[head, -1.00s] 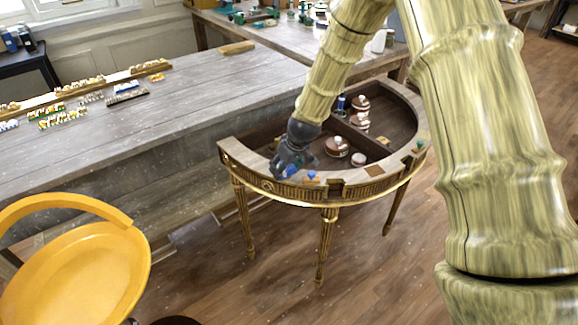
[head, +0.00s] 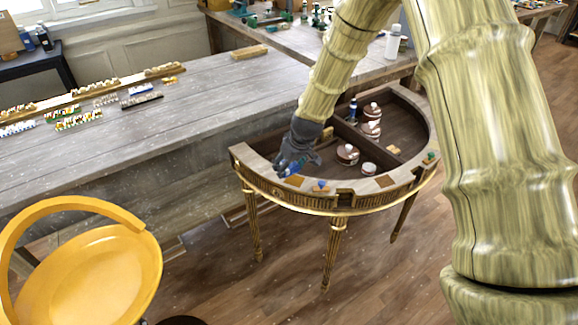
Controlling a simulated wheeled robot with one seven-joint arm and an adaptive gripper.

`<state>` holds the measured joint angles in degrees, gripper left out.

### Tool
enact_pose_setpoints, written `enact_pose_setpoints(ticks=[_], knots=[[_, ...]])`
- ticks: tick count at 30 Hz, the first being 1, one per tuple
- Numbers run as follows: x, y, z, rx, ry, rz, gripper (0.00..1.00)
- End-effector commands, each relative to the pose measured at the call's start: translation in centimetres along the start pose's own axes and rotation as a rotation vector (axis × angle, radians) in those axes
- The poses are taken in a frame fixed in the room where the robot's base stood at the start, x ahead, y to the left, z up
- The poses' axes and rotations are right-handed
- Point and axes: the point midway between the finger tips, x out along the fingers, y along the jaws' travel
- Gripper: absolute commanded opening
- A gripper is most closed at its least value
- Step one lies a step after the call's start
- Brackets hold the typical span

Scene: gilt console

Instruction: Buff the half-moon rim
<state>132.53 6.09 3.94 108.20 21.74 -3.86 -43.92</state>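The half-moon console (head: 335,208) stands on gilt fluted legs, with a pale curved rim (head: 255,168) around a dark, divided recess. My gripper (head: 288,168) is over the left front part of the rim, pointing down. A small blue thing shows at its fingertips; I cannot tell whether it is held, or whether the fingers touch the rim. A small blue-topped item (head: 320,186) sits on the front rim, right of my gripper. A small green item (head: 431,156) sits on the rim at the right. Brown patches also show on the rim.
Several brown jars with white lids (head: 347,154) and a blue bottle (head: 352,110) stand inside the recess. A long grey workbench (head: 190,120) adjoins the console at the left. A yellow chair (head: 90,270) stands front left. Wooden floor is open in front.

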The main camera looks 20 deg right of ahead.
Motion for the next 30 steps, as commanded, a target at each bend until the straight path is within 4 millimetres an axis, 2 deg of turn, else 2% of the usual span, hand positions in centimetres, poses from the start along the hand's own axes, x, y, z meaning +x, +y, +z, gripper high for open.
enact_pose_setpoints(ticks=[18,30], knots=[[-3.6,-0.1,-1.6,-0.002,0.001,0.000,0.34],[-3.8,-0.1,-1.6,-0.001,0.001,0.000,0.34]])
